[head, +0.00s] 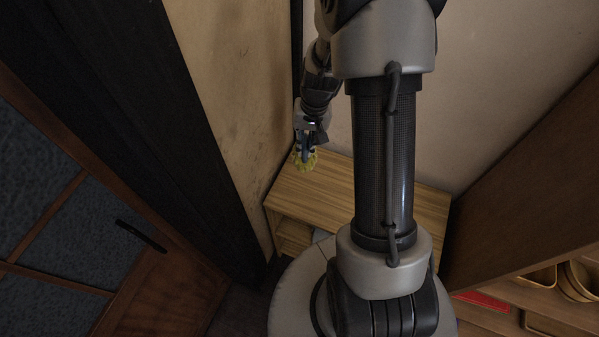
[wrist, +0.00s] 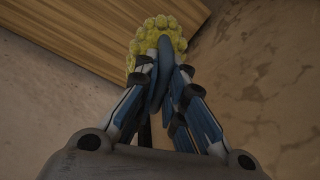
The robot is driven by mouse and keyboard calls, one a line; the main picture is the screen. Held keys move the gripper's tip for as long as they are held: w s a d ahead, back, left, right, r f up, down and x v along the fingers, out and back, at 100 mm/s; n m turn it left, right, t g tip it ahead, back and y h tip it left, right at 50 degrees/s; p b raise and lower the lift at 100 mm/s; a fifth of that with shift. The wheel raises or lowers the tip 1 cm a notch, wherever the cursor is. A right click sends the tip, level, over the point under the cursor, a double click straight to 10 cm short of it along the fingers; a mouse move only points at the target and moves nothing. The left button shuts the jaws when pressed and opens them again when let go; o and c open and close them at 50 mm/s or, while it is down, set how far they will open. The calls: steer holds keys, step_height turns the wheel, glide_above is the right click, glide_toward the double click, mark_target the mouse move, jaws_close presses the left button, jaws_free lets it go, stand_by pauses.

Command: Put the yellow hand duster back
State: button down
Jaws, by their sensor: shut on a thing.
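The yellow hand duster (head: 306,160) has a fluffy yellow head and a dark blue-grey handle. In the wrist view the duster (wrist: 160,38) is at the top middle, its handle between my fingers. My gripper (head: 307,146) is shut on the handle. In the wrist view both fingers of my gripper (wrist: 163,85) close around it from the sides. In the head view the duster is over the back left corner of a wooden cabinet top (head: 335,198). I cannot tell whether its head touches the wood.
Clay walls stand left (head: 222,90) and behind (head: 480,70) the cabinet, close to my gripper. A brown wooden unit (head: 540,190) is at the right, with baskets (head: 578,280) and a red item (head: 482,301) on its shelves. A panelled door (head: 150,290) is at the left. The visible cabinet top looks bare.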

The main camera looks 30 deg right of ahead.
step_height(320, 180, down, 17)
steer(key=b, duration=0.5)
steer(key=shift+s+f, duration=0.15)
steer(key=shift+f+b, duration=0.2)
steer(key=shift+b, duration=0.25)
steer(key=c, duration=1.7)
jaws_free()
steer(key=shift+r, duration=0.1)
